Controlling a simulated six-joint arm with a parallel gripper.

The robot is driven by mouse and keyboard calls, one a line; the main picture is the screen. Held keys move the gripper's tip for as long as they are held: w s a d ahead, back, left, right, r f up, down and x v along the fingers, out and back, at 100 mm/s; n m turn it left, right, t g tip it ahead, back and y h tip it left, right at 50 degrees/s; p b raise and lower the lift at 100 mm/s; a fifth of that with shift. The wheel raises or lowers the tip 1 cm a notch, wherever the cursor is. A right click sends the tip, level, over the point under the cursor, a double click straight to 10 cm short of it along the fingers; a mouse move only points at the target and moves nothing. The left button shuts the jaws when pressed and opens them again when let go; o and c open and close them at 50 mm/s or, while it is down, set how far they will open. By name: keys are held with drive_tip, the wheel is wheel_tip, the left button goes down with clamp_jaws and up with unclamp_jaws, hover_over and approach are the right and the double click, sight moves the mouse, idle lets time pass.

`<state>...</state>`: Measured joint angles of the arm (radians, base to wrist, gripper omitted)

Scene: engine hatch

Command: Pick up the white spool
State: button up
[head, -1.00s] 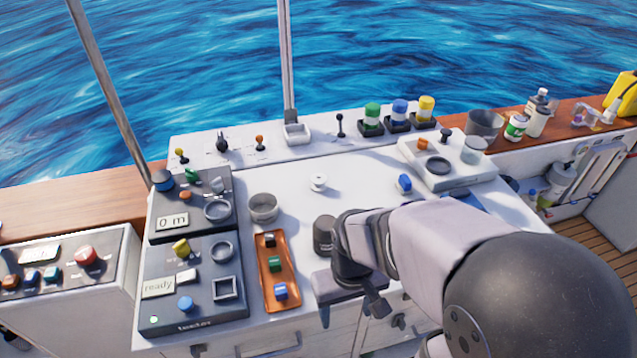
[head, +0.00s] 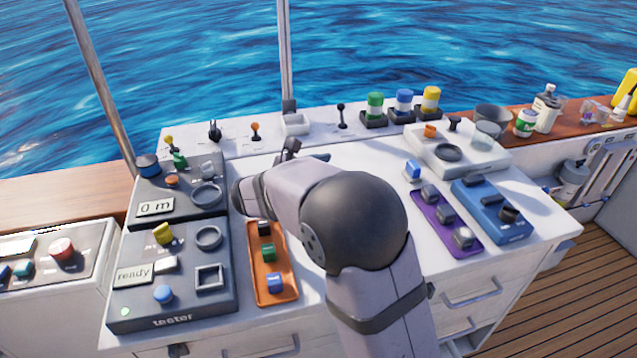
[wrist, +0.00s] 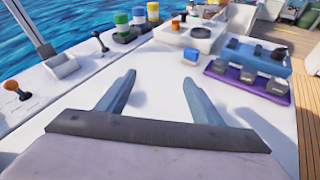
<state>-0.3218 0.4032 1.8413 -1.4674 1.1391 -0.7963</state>
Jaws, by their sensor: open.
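The white spool does not show in either current view. In the head view my arm covers the part of the white worktop (head: 352,168) where it stood earlier. In the wrist view only bare worktop shows between the fingers. My gripper (wrist: 160,82) is open and empty, its two blue-grey fingers spread low over the worktop. In the head view it shows partly behind my arm, near the raised back ledge (head: 362,136).
An orange tray (head: 287,297) with small blocks lies in front, beside the tester box (head: 190,312). A blue block (head: 413,169), a purple tray (head: 432,224) and a blue tray (head: 488,222) lie to the right. Levers and coloured knobs line the back ledge.

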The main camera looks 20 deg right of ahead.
drive_tip(key=w+a+f+n, duration=0.1)
drive_tip(key=w+a, duration=0.1)
drive_tip(key=w+a+f+n+y+p, duration=0.1)
drive_tip(key=w+a, duration=0.1)
drive_tip(key=w+a+f+n+t+y, duration=0.1)
drive_tip(key=w+a+n, duration=0.1)
drive_tip(key=w, duration=0.1)
drive_tip(key=shift+a+p, duration=0.2)
drive_tip(key=shift+p, duration=0.2)
drive_tip(key=shift+a+f+y, duration=0.3)
drive_tip(key=shift+f, duration=0.2)
drive_tip(key=shift+p+x, duration=0.9)
drive_tip(key=shift+x, duration=2.95)
drive_tip(key=shift+s+d, duration=0.15)
drive_tip(key=shift+s, duration=0.1)
drive_tip(key=c, duration=1.2)
